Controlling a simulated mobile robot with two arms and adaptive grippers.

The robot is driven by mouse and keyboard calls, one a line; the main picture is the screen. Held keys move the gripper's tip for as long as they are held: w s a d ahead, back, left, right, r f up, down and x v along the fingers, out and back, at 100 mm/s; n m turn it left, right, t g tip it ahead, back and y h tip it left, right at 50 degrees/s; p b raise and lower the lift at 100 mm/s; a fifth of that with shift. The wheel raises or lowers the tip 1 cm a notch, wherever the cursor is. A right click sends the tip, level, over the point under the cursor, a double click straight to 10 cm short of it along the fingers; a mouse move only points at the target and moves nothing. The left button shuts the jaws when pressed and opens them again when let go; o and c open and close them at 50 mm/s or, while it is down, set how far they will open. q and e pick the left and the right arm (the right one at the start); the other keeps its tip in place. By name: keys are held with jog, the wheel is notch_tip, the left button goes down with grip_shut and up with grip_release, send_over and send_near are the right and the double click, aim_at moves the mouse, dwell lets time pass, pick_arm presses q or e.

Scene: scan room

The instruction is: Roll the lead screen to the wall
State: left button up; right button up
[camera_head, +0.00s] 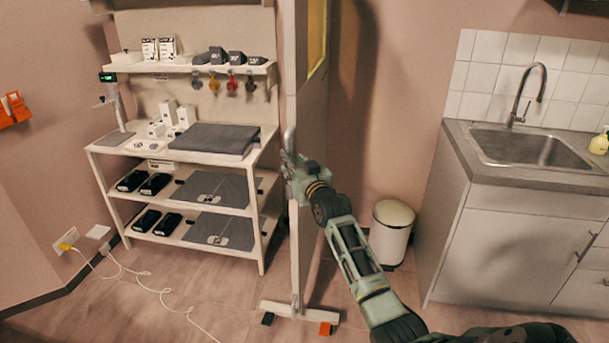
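The lead screen (312,120) is a tall, narrow-looking pale panel seen nearly edge-on in the middle of the head view. It has a yellowish window (317,35) near its top and a grey upright handle (290,138) on its near edge. It stands upright on a low foot (298,312). My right gripper (288,168) is at the handle's height, at the panel's near edge. Its fingertips are small and partly hidden, so its grip on the handle is unclear. The pinkish wall (385,110) is behind the screen. My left gripper is out of view.
A shelf unit (262,225) with dark pads and boxes stands close left of the screen. A white bin (392,225) and sink cabinet (500,240) stand right. A foot pedal is orange (326,329), another dark (267,319). White cables (150,290) lie on the left floor.

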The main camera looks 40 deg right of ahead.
jog(key=v, duration=0.8)
jog(key=shift+s, duration=0.15)
jog(key=s+a+f+n+g+y, duration=0.1)
jog(key=s+a+f+g, duration=0.1)
jog(key=f, duration=0.9)
jog(key=s+a+f+g+y, duration=0.1)
jog(key=s+a+f+g, duration=0.15)
jog(key=f, duration=0.75)
jog(key=s+a+f+n+g+y, duration=0.1)
jog(key=s+a+f, duration=0.15)
jog(key=f, duration=0.85)
jog(key=s+a+f+n+g, duration=0.15)
jog(key=s+a+f, duration=0.25)
jog(key=s+f, duration=0.45)
jog(key=s+a+f+m+g, duration=0.1)
jog(key=s+a+f+g, duration=0.3)
jog(key=f, duration=0.7)
jog(key=s+a+f+n+g, duration=0.1)
jog(key=s+a+f, duration=0.2)
jog(key=s, duration=0.9)
jog(key=s+a+f+n+g+y, duration=0.1)
jog(key=s+a+f+g, duration=0.1)
jog(key=s+f, duration=0.5)
jog(key=s+a+f+n+g+y, duration=0.1)
jog(key=s+a+f, duration=0.3)
jog(key=s, duration=1.4)
jog(key=shift+a+f+g, duration=0.4)
jog(key=shift+f+g, duration=0.15)
jog(key=shift+g, duration=0.15)
